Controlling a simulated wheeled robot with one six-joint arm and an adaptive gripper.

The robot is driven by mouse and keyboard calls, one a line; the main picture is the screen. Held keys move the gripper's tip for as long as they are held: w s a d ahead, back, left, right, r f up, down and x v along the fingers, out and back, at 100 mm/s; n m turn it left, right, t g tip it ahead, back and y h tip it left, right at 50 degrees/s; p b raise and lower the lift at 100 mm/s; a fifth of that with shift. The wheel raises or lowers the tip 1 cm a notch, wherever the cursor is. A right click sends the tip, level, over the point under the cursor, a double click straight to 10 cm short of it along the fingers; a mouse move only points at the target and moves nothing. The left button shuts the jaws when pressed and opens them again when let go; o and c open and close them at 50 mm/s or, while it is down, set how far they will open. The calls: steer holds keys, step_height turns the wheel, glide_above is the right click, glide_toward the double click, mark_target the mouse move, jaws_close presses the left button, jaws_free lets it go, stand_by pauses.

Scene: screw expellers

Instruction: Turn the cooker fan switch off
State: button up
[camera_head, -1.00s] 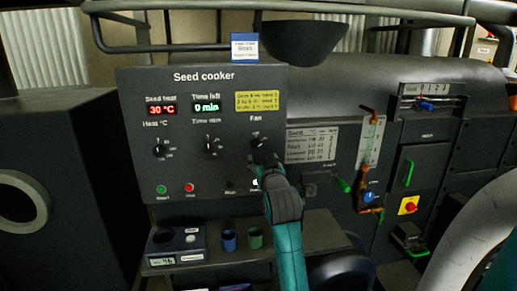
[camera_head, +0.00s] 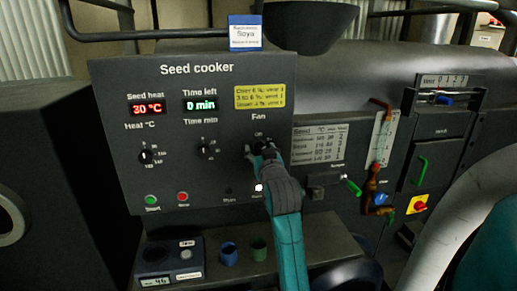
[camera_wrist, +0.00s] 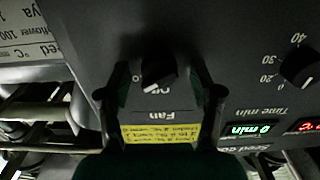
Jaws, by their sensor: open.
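The seed cooker panel (camera_head: 105,100) fills the left middle of the head view. Its black fan switch (camera_head: 262,140), a round knob under the word Fan, is mostly hidden there by my gripper (camera_head: 263,152). In the wrist view, which is upside down, the fan switch (camera_wrist: 158,72) sits between the two fingers of my gripper (camera_wrist: 162,96). The fingers are apart, with a gap visible on each side of the knob.
The heat knob (camera_head: 148,157) and time knob (camera_head: 206,152) are to the left. A green button (camera_head: 151,200), a red button (camera_head: 182,197) and a lit white lamp (camera_head: 259,188) sit below. A shelf (camera_head: 320,238) with a blue cup (camera_head: 228,252) and green cup (camera_head: 258,250) juts out underneath.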

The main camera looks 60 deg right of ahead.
steer(key=c, duration=1.1)
steer(key=shift+c, duration=0.2)
steer(key=shift+n, duration=0.3)
steer(key=n, duration=1.1)
steer(key=shift+n, duration=0.3)
steer(key=o, duration=1.1)
steer(key=shift+o, duration=0.2)
